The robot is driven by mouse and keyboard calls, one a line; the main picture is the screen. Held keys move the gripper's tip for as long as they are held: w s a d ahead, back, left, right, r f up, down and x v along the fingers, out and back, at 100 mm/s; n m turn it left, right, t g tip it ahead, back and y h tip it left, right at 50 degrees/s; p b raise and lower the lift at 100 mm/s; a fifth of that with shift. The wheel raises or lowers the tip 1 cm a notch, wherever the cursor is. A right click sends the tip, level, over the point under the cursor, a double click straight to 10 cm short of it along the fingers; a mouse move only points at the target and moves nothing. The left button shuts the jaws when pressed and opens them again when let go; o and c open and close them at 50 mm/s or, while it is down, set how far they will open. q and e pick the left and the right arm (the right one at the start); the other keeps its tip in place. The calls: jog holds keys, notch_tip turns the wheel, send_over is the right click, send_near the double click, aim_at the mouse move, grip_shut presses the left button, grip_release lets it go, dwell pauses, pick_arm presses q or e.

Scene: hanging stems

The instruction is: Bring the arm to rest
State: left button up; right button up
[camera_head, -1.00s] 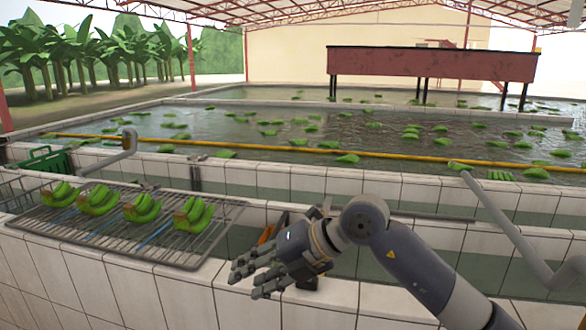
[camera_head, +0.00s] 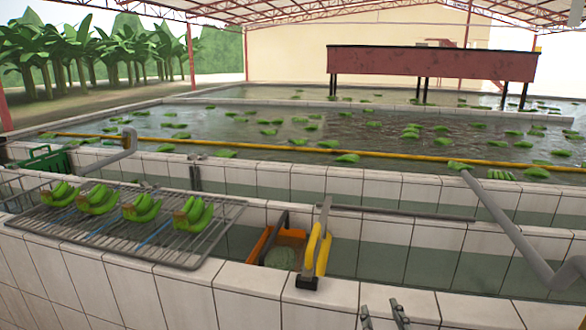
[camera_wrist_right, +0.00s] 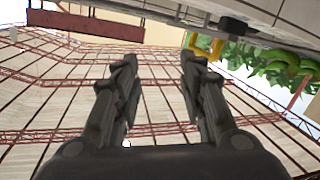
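My right gripper (camera_head: 384,314) shows only as fingertips at the bottom edge of the head view, in front of the tiled wall. In the right wrist view my right gripper (camera_wrist_right: 158,68) has its two fingers apart, with nothing between them but the roof behind. The rest of the right arm is out of the head view. My left gripper is in neither view now.
A wire rack (camera_head: 185,252) holding several green banana clusters (camera_head: 141,207) lies across the tiled wall at left. A yellow-handled tool (camera_head: 313,250) stands at the wall's edge beside an orange container (camera_head: 260,244). Water tanks with floating bananas lie beyond.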

jog(key=s+d+f+m+g, duration=0.1)
jog(key=s+d+f+g, duration=0.2)
jog(key=s+f+g, duration=0.85)
jog(key=s+f, duration=0.5)
jog(key=s, duration=0.3)
jog(key=s+f+g, duration=0.2)
jog(key=s+f, duration=0.3)
jog(key=s, duration=0.3)
notch_tip(320, 180, down, 24)
jog(key=s+d+f+g, duration=0.2)
jog(key=s+f, duration=1.6)
jog(key=shift+d+y, duration=0.3)
jog(key=shift+d, duration=0.1)
